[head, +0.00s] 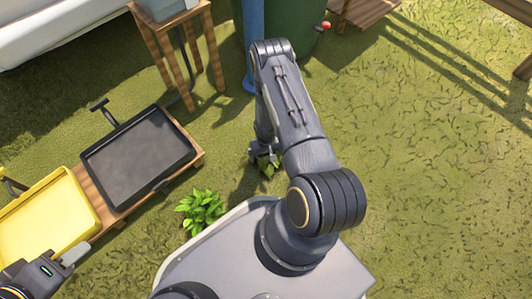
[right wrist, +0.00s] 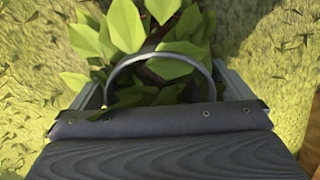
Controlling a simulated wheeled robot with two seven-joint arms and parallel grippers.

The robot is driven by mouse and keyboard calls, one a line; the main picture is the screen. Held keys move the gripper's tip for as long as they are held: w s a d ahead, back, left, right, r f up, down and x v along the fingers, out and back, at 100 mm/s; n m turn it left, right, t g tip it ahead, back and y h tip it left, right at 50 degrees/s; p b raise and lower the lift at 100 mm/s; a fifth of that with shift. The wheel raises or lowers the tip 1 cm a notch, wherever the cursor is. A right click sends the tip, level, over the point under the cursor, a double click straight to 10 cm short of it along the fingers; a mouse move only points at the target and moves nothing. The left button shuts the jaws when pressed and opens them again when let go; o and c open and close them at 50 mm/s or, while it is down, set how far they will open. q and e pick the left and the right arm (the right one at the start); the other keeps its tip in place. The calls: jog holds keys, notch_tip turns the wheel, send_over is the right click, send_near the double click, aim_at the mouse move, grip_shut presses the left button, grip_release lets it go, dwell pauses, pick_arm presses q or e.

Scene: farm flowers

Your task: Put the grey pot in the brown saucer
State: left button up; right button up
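In the right wrist view a thin grey curved rim (right wrist: 162,56), which looks like the grey pot's, surrounds green leaves (right wrist: 125,25). The fingers of my right gripper (right wrist: 160,92) lie against both sides of this rim. The pot's body is hidden by the leaves and gripper. In the head view my right gripper (head: 263,157) is below the bent arm, with a few leaves beside it. My left gripper (head: 72,260) is at the lower left near the yellow tray; its opening is unclear. I cannot make out the brown saucer in either view.
A low wooden bench (head: 197,158) carries a black tray (head: 140,158) and a yellow tray (head: 45,222). A leafy plant (head: 200,211) stands near my base. A wooden stool (head: 172,50), green barrel (head: 300,22) and blue post (head: 253,30) are at the back. Grass to the right is clear.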

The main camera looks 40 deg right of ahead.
jog(key=shift+r, duration=0.15)
notch_tip(320, 180, up, 12)
jog(key=p, duration=0.5)
jog(key=w+a+r+t+y, duration=0.1)
jog(key=a+r, duration=0.1)
jog(key=r, duration=1.2)
jog(key=w+a+r+t+y, duration=0.1)
jog(key=r+t, duration=0.1)
jog(key=r, duration=1.2)
jog(key=s+a+r+n+t+y, duration=0.1)
jog(key=s+a+r, duration=0.4)
jog(key=s+r, duration=0.3)
jog(key=s+a+r+n+t, duration=0.1)
jog(key=s+a+r, duration=0.4)
jog(key=s+r, duration=0.3)
jog(key=shift+s+t+y, duration=0.3)
jog(key=shift+s+y, duration=0.1)
jog(key=shift+s, duration=0.8)
jog(key=shift+r, duration=0.1)
